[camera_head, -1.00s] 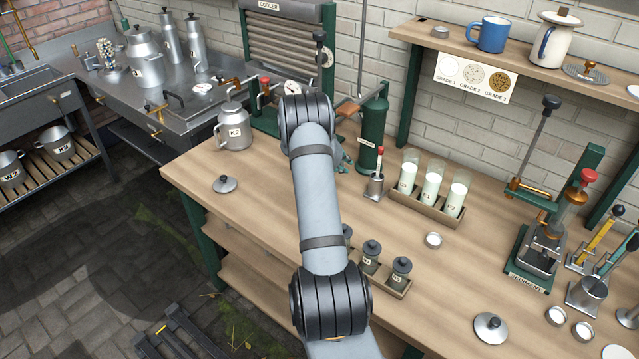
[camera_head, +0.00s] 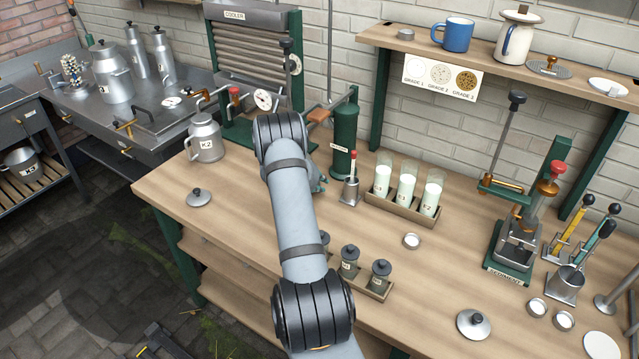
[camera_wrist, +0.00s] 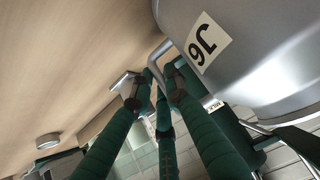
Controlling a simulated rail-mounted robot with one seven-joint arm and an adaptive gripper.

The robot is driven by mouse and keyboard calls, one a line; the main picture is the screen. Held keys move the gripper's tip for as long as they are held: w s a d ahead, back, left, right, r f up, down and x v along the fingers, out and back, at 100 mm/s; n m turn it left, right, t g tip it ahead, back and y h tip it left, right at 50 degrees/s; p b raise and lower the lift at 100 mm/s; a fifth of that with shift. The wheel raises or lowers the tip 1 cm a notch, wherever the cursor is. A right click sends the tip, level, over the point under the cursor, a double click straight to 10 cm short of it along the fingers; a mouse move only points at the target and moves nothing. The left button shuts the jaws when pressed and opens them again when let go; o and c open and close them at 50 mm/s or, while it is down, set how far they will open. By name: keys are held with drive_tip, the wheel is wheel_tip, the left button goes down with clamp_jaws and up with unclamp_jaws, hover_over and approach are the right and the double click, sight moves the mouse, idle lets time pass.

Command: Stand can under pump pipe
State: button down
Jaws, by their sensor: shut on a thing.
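A grey metal can (camera_wrist: 250,60) with a tilted label that looks like J6 fills the upper right of the wrist view. The green fingers of my gripper (camera_wrist: 156,88) are shut on its wire handle, close beside the can's body. In the head view only a bit of my gripper (camera_head: 319,181) shows past my arm, left of the pump. The held can is hidden there behind my arm. The pump is a green cylinder (camera_head: 344,140) on the bench, with a thin pipe and a brown handle near its top. I cannot tell whether the can touches the bench.
Can K2 (camera_head: 206,138) stands at the bench's far left, with a loose lid (camera_head: 199,197) in front. A rack of milk tubes (camera_head: 402,207) and a red-topped tool (camera_head: 351,184) stand right of the pump. Several small jars (camera_head: 350,262) sit near my arm.

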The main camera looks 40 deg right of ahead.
drive_tip(key=c, duration=2.2)
unclamp_jaws()
drive_tip(key=o, duration=0.3)
drive_tip(key=shift+r, duration=0.1)
drive_tip(key=shift+o, duration=1.1)
drive_tip(key=v, duration=1.2)
drive_tip(key=shift+a, duration=0.1)
